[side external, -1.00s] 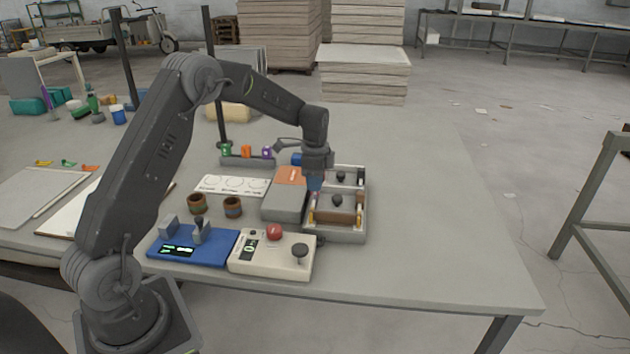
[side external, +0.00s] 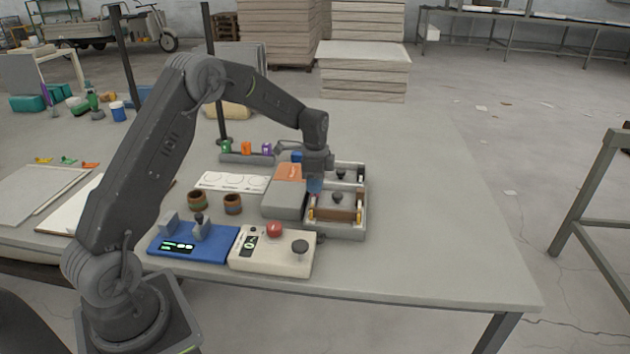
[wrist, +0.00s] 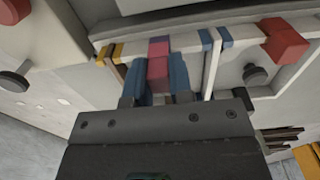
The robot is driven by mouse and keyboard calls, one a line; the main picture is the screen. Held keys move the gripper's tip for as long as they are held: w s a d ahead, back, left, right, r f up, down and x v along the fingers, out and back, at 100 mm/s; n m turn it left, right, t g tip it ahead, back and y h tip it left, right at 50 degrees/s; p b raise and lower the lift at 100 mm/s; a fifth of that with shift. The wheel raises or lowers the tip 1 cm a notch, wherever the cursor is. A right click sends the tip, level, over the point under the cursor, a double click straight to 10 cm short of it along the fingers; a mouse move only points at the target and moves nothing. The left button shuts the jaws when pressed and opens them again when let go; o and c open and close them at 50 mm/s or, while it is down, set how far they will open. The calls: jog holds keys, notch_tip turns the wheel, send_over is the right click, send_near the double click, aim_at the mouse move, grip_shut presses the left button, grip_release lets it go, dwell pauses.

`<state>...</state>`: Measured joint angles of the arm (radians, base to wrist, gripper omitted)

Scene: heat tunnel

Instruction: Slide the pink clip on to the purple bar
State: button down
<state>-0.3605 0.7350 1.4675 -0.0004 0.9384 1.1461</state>
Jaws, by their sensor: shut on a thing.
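The pink clip (wrist: 157,68) is between the two blue fingertips of my gripper (wrist: 155,78) in the wrist view. My gripper is shut on it. A darker pink-purple piece (wrist: 159,45) shows just beyond the clip, at a pale rail; I cannot tell whether it is part of the clip or touches the rail. In the side view my gripper (side external: 314,187) is low over the left edge of a grey tray (side external: 343,237), and the clip is too small to make out. I cannot identify the purple bar for certain in either view.
A grey box with an orange top (side external: 288,173) stands close left of my gripper. The tray holds a brown block with a dark knob (side external: 337,198). A white control box (side external: 272,262) and a blue one (side external: 190,248) stand in front. The table's right side is clear.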

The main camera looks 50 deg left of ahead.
jog(key=shift+f, duration=0.7)
jog(key=c, duration=0.9)
grip_release()
jog(key=shift+c, duration=0.2)
notch_tip(320, 180, up, 14)
jog(key=s+d+r+n+t, duration=0.25)
jog(key=s+d+r, duration=0.25)
jog(key=s+d, duration=0.4)
jog(key=s+d+r+n+t, duration=0.2)
jog(key=s+d+r+n, duration=0.3)
jog(key=s, duration=0.6)
jog(key=s+d+f+n+t, duration=0.1)
jog(key=s+d+f, duration=0.2)
jog(key=s, duration=0.6)
jog(key=shift+d+f, duration=0.2)
jog(key=shift+d, duration=0.5)
